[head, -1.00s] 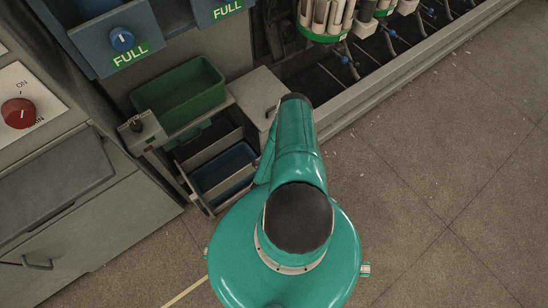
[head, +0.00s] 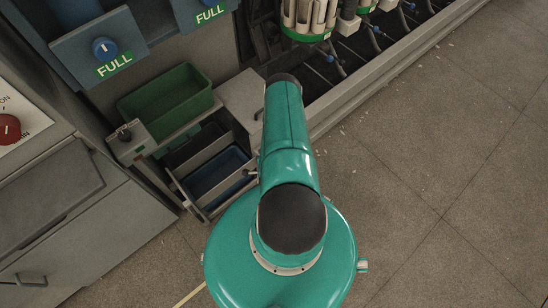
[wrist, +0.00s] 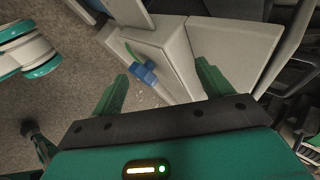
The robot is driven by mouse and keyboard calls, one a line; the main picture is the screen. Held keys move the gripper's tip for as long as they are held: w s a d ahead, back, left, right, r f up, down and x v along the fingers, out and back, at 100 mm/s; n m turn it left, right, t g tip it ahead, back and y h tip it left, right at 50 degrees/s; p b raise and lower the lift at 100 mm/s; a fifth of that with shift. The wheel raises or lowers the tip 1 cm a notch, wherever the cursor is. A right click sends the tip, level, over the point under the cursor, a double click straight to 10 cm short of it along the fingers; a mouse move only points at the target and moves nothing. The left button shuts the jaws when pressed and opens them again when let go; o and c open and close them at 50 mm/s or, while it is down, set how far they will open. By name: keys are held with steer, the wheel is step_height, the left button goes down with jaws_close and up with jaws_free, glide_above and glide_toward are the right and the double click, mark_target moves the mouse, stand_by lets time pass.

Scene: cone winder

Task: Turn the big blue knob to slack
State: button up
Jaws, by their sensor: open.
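A blue knob (wrist: 145,73) with a raised cross-like grip sits on the face of a light grey box (wrist: 172,48) in the wrist view. A green mark lies beside it; no lettering can be read there. My gripper (wrist: 161,68) is open and empty. In that picture its two green fingers stand apart on either side of the knob, nearer the left one; no contact shows. In the head view my arm hides the gripper. There, a smaller round blue knob (head: 104,48) with a white pointer line sits on a blue panel above a green FULL label.
A red knob (head: 8,130) is at the far left. A green bin (head: 170,100), a small grey box with a black knob (head: 124,134) and a rack with a blue tray (head: 215,177) stand left of my arm.

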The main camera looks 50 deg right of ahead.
steer(key=s+d+r+n+g+y, duration=0.1)
steer(key=s+d+r+n+y, duration=0.15)
steer(key=n, duration=0.85)
steer(key=s+d+r+n+g+y, duration=0.1)
steer(key=s+d+r+n+y, duration=0.2)
steer(key=n, duration=0.9)
steer(key=shift+m, duration=0.3)
steer(key=x, duration=1)
steer(key=s+x, duration=0.1)
steer(key=x, duration=0.3)
steer(key=shift+w+d+f, duration=0.25)
steer(key=shift+d+f, duration=0.15)
steer(key=shift+f, duration=0.15)
steer(key=shift+c, duration=0.4)
steer(key=c, duration=0.9)
